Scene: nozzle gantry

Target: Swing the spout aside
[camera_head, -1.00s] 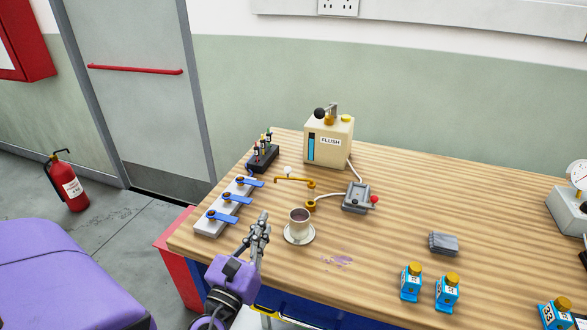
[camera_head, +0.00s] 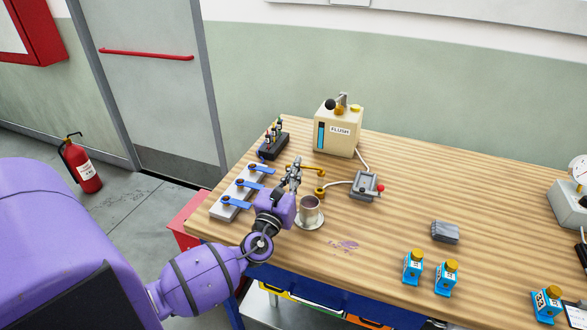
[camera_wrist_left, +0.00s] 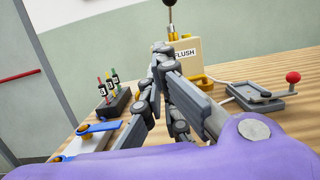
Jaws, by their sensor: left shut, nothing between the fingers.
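The brass spout (camera_head: 308,169) stands on its short post (camera_head: 320,189) near the middle of the left half of the bench. The arm runs left from the post, and its far end is hidden behind my left gripper (camera_head: 295,165). The left gripper is shut and empty, its fingers beside or against the spout; I cannot tell whether they touch. In the left wrist view its fingers (camera_wrist_left: 162,54) are together, with a bit of brass showing behind them. A cup (camera_head: 310,210) on a saucer stands just in front of the post. My right gripper is out of view.
The FLUSH tank (camera_head: 339,130) stands behind, with a hose to a grey box with a red-knobbed lever (camera_head: 367,187). Blue-handled valves (camera_head: 238,190) and a black vial rack (camera_head: 271,144) lie left. Blue bottles (camera_head: 413,266) stand at the right front.

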